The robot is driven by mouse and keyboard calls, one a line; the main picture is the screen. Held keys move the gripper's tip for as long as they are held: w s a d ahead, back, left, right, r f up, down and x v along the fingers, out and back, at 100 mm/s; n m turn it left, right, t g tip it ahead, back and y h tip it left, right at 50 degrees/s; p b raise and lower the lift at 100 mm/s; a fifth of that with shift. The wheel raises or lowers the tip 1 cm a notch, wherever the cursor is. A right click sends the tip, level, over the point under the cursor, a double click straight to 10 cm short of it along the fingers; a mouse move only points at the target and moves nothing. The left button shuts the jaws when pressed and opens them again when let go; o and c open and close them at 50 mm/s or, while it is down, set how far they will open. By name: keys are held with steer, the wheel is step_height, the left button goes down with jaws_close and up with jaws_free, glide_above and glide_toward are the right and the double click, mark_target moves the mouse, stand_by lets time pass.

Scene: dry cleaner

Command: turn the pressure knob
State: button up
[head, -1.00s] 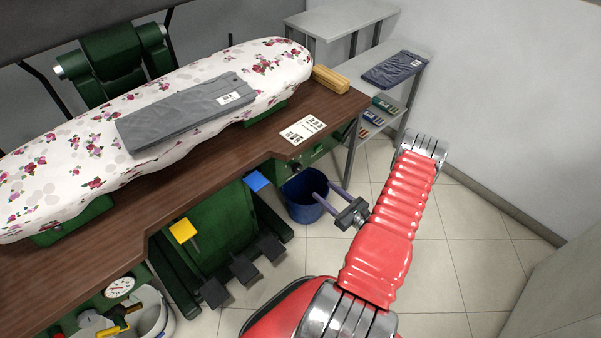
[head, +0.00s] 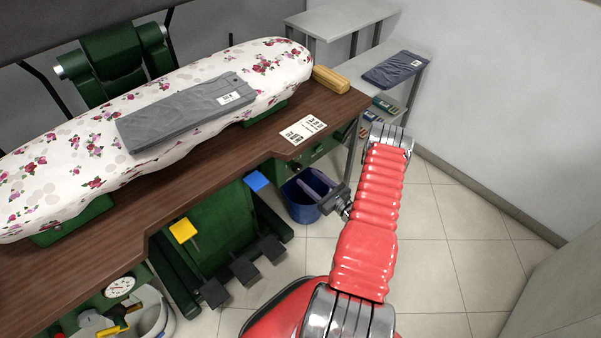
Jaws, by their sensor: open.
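My gripper (head: 309,181) is open and empty, with its two grey-violet fingers pointing up and left in front of the blue bucket. It is below the right end of the brown table. A green panel (head: 308,159) sits under that table end, just above the fingers, with small dark parts on it too small to make out. I cannot tell whether one of them is the pressure knob. A white round gauge (head: 120,287) and a yellow handle (head: 108,332) show at the lower left, far from my gripper.
The blue bucket (head: 298,208) stands on the floor behind my fingers. The brown table (head: 200,155) carries a floral pressing board (head: 60,190) with folded grey trousers (head: 185,112). Black pedals (head: 245,270) are at left below. The tiled floor to the right is clear.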

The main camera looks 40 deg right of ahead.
mark_target(299, 171)
steer(key=shift+w+a, duration=0.1)
steer(key=shift+w, duration=2.65)
steer(key=c, duration=1)
